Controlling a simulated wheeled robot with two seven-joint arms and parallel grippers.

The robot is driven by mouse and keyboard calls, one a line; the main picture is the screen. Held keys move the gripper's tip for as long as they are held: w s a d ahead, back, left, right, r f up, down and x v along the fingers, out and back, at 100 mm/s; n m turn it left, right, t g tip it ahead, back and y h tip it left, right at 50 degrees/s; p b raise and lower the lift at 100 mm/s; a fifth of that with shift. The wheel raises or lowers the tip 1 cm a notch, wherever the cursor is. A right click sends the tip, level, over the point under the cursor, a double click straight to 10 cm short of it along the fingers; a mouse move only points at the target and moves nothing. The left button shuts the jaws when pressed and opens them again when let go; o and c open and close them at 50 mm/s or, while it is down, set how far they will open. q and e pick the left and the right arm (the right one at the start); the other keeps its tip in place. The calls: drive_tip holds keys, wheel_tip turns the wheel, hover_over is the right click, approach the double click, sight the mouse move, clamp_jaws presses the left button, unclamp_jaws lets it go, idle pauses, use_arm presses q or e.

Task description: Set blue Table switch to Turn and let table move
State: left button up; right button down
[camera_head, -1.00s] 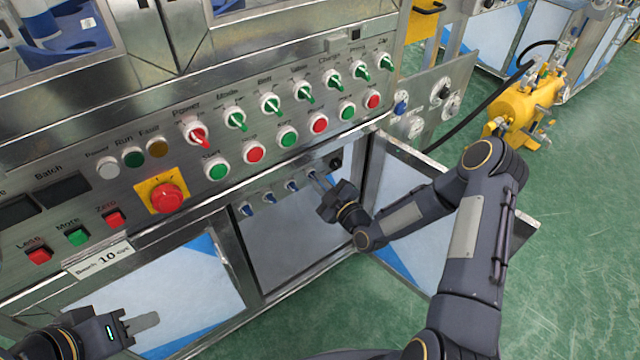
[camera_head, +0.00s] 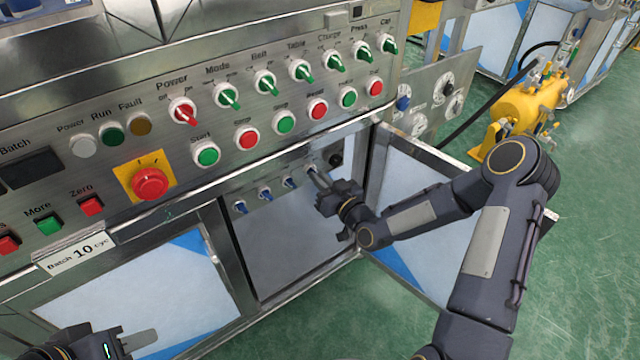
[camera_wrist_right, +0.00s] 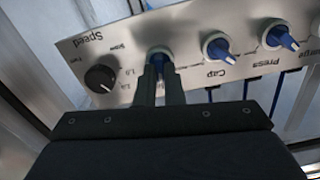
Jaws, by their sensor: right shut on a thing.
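A row of small blue switches sits on a strip below the main panel. My right gripper (camera_head: 318,180) is shut on the blue switch closest to the black Speed knob (camera_wrist_right: 101,78). In the right wrist view my fingertips clasp this blue switch (camera_wrist_right: 158,58) from both sides; its label is hidden behind my gripper. Next to it are blue switches labelled Cap (camera_wrist_right: 216,47) and Press (camera_wrist_right: 281,38). My left gripper (camera_head: 138,342) is at the lower left, away from the panel; the gap between its fingers does not show.
The main panel carries green-handled switches, one labelled Table (camera_head: 302,71), and a red emergency button (camera_head: 150,183). An open cabinet door (camera_head: 410,205) stands beneath my right arm. A yellow machine (camera_head: 520,110) stands on the green floor at right.

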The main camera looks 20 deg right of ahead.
drive_tip(key=shift+d+f+m+b, duration=0.1)
drive_tip(key=shift+m+b, duration=1)
drive_tip(key=shift+m, duration=2.4)
drive_tip(key=c, duration=1.5)
unclamp_jaws()
drive_tip(key=shift+c, duration=0.2)
drive_tip(key=p+v, duration=0.1)
drive_tip(key=v, duration=0.7)
drive_tip(key=shift+p, duration=0.35)
drive_tip(key=shift+w, duration=0.1)
